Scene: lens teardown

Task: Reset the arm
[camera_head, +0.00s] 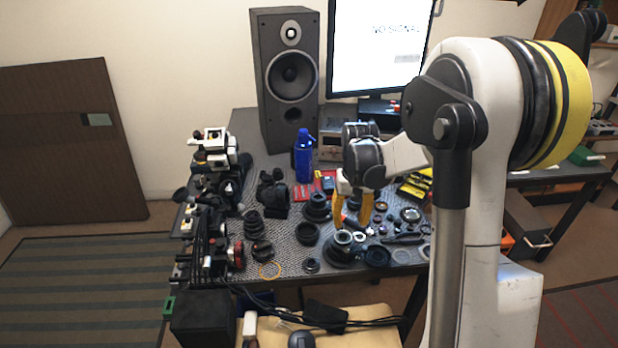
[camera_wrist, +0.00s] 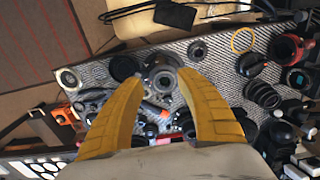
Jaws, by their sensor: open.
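My gripper (camera_head: 353,205) is open above the cluttered workbench, with its two yellow fingers pointing down. In the wrist view the fingers of my gripper (camera_wrist: 165,88) are spread wide and nothing is held between them. Lens parts lie on the bench below, among them a dark lens assembly (camera_head: 343,247), which also shows between the fingertips in the wrist view (camera_wrist: 163,77). My white arm with a yellow band fills the right side of the head view and hides part of the bench.
A tall black speaker (camera_head: 290,75), a blue bottle (camera_head: 304,158) and a monitor (camera_head: 376,45) stand at the back of the workbench (camera_head: 285,240). Microscope-like equipment (camera_head: 212,150) crowds its left end. An orange ring (camera_head: 270,270) lies near the front edge.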

